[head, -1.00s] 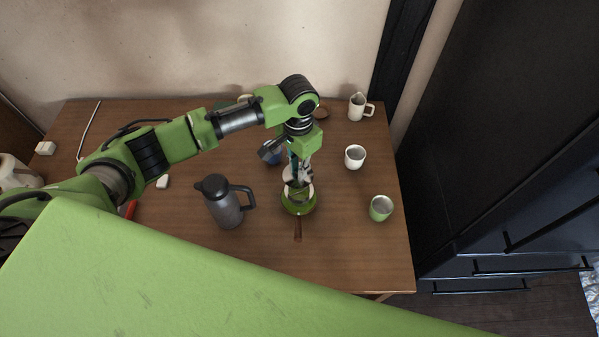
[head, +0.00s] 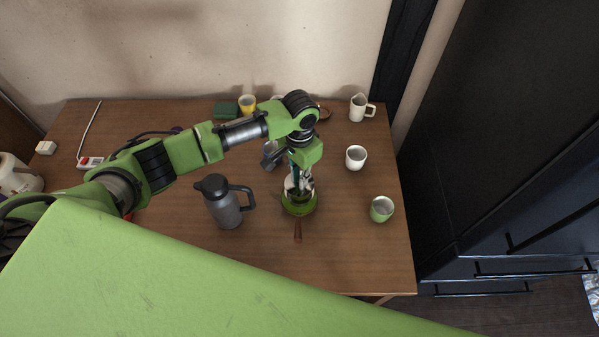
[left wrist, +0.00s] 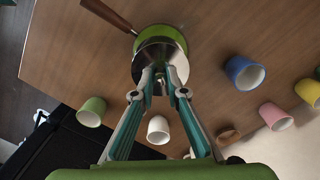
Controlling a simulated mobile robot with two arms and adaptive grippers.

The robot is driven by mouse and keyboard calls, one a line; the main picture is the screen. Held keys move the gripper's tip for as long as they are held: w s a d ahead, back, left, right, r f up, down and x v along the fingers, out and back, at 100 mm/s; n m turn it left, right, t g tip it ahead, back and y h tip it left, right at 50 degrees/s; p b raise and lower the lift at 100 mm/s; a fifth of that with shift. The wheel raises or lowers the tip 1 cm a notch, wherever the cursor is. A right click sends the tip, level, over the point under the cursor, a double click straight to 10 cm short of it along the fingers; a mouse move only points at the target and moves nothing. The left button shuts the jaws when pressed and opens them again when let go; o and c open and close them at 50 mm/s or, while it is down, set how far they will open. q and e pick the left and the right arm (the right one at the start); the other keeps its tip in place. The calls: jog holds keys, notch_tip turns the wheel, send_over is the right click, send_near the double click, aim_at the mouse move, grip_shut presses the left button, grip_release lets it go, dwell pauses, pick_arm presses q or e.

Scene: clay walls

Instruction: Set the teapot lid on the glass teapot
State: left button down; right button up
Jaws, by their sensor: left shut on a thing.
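The teapot (head: 299,209) stands on the table, with a green body and a brown wooden handle (head: 297,232) pointing to the front. It also shows in the left wrist view (left wrist: 174,36). My left gripper (head: 299,186) points down over the teapot. In the left wrist view the left gripper (left wrist: 161,88) is shut on the lid's knob. The lid, a shiny silver disc (left wrist: 158,56), covers much of the teapot's opening, with green rim showing beyond it. I cannot tell whether lid and teapot touch. My right gripper is not in view.
A grey jug (head: 224,206) stands left of the teapot. A white cup (head: 355,157) and a green cup (head: 381,208) stand to its right. A white pitcher (head: 359,107), a yellow cup (head: 247,102) and a green box (head: 226,111) are at the back. The front right table is clear.

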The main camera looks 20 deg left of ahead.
pick_arm(q)
jog(key=shift+f, duration=0.85)
jog(key=shift+r, duration=0.1)
jog(key=shift+p, duration=0.45)
dwell(0.5)
jog(key=shift+p, duration=0.55)
dwell(0.5)
jog(key=shift+f+b, duration=0.5)
jog(key=shift+f, duration=0.55)
jog(key=c, duration=1.9)
grip_release()
